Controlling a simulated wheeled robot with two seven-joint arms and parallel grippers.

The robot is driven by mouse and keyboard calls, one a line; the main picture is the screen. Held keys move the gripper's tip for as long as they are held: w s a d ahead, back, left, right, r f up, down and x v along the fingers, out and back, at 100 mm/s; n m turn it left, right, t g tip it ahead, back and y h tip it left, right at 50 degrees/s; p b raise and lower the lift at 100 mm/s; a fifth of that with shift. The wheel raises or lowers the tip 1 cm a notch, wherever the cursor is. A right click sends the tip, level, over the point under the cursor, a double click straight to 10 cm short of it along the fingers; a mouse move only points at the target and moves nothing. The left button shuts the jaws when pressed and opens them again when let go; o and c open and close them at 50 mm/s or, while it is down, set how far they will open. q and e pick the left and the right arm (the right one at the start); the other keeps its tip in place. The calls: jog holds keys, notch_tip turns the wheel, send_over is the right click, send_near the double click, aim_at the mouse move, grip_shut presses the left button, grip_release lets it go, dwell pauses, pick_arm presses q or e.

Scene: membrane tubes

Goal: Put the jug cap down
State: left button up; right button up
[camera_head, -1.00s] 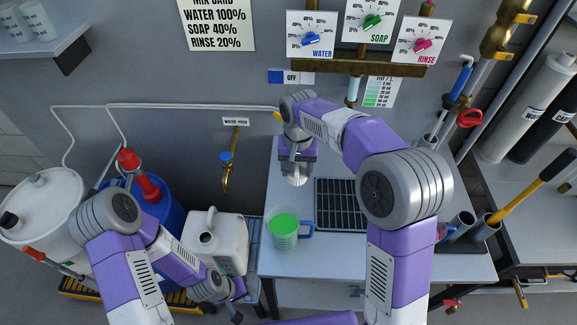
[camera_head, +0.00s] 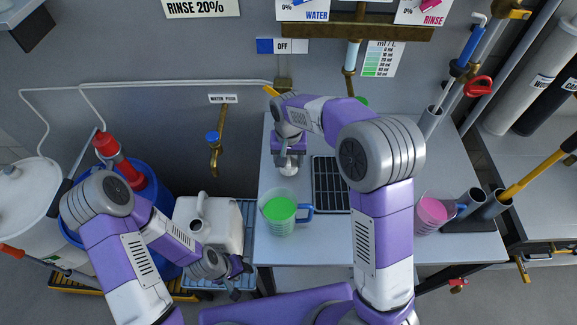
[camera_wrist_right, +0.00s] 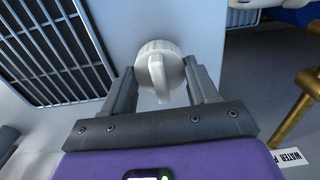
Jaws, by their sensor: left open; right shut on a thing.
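The jug cap (camera_wrist_right: 158,62) is white and round with a raised grip bar. In the head view the cap (camera_head: 288,169) is at the back left of the table, left of the black grate. My right gripper (camera_wrist_right: 160,82) is shut on it, one finger at each side; I cannot tell whether it touches the table. My right gripper (camera_head: 289,158) points down in the head view. The white jug (camera_head: 222,235) stands upright on a rack left of the table, its spout uncovered. My left gripper (camera_head: 238,279) is open, low beside the jug's front right.
A jug of green liquid (camera_head: 279,216) stands in front of the cap. The black grate (camera_head: 331,186) lies to its right. A pink-filled jug (camera_head: 431,214) stands at the table's right. A brass tap (camera_head: 218,150) is on the wall. The front of the table is clear.

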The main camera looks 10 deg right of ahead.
aim_at(288, 166)
jog(key=shift+f, duration=1.55)
jog(key=shift+f+b, duration=0.1)
jog(key=shift+b, duration=0.2)
jog(key=o, duration=1)
notch_tip(288, 166, up, 12)
jog(key=p, duration=0.3)
jog(key=shift+r, duration=0.2)
